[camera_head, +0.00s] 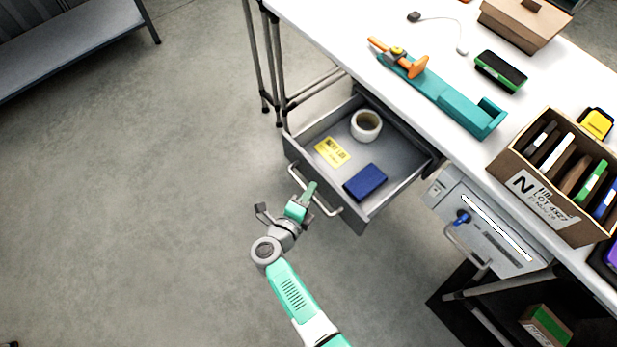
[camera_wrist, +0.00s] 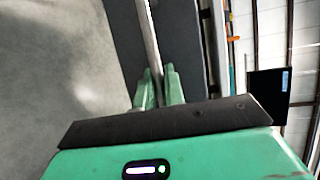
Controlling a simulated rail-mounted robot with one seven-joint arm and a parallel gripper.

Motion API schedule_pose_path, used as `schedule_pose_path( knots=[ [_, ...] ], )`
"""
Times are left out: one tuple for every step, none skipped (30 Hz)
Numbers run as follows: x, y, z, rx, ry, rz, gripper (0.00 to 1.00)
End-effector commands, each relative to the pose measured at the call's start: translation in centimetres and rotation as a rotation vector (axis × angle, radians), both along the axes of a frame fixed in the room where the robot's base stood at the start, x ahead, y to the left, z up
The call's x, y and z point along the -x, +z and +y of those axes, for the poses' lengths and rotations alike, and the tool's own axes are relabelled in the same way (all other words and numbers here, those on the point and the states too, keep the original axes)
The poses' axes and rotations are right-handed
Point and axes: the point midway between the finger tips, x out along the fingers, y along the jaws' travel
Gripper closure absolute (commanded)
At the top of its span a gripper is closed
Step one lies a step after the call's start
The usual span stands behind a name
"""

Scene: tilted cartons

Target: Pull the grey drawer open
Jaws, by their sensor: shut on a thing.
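The grey drawer (camera_head: 297,151) stands open under the white table, pulled well out. Inside it lie a white tape roll (camera_head: 366,126), a yellow label (camera_head: 332,151) and a blue box (camera_head: 365,182). Its bar handle (camera_head: 328,208) runs along the drawer front. My gripper (camera_head: 309,191) is at the handle, shut on it. In the wrist view, the green fingers (camera_wrist: 159,88) sit on either side of the handle bar (camera_wrist: 150,40), with the dark drawer front just beyond it. The exact finger contact is small in the head view.
The white table (camera_head: 340,30) holds a teal tape dispenser (camera_head: 455,108), a black-and-green block (camera_head: 500,71) and a carton (camera_head: 540,225) of upright items. A second, closed drawer unit (camera_head: 490,235) with a handle is to the right. The floor at left is clear up to a bench (camera_head: 70,50).

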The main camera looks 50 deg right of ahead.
Motion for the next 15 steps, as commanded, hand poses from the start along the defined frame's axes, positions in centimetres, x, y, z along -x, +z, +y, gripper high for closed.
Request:
schedule_pose_path(
  knots=[
    [0.04, 0.01, -0.05, 0.000, -0.002, -0.001, 1.00],
    [0.04, 0.01, -0.05, 0.000, -0.002, -0.001, 1.00],
    [0.04, 0.00, -0.05, 0.000, -0.002, -0.001, 1.00],
    [0.05, 0.00, -0.06, 0.000, -0.002, -0.001, 0.83],
    [0.05, 0.00, -0.06, 0.000, -0.002, -0.001, 0.78],
    [0.04, 0.00, -0.06, 0.000, -0.002, -0.001, 0.70],
    [0.04, 0.00, -0.06, 0.000, -0.002, -0.001, 0.68],
    [0.04, 0.00, -0.06, 0.000, -0.002, 0.000, 0.68],
    [0.04, -0.01, -0.05, 0.000, -0.002, 0.000, 0.68],
    [0.04, -0.01, -0.05, 0.000, -0.002, 0.000, 0.68],
    [0.04, -0.01, -0.05, 0.000, -0.001, 0.000, 0.68],
    [0.03, -0.01, -0.05, 0.000, -0.001, 0.000, 0.68],
    [0.03, -0.01, -0.04, 0.000, -0.001, 0.000, 0.68],
    [0.04, 0.02, 0.01, 0.000, -0.001, 0.000, 0.68],
    [0.06, 0.12, 0.23, -0.001, 0.000, 0.000, 0.68]
  ],
)
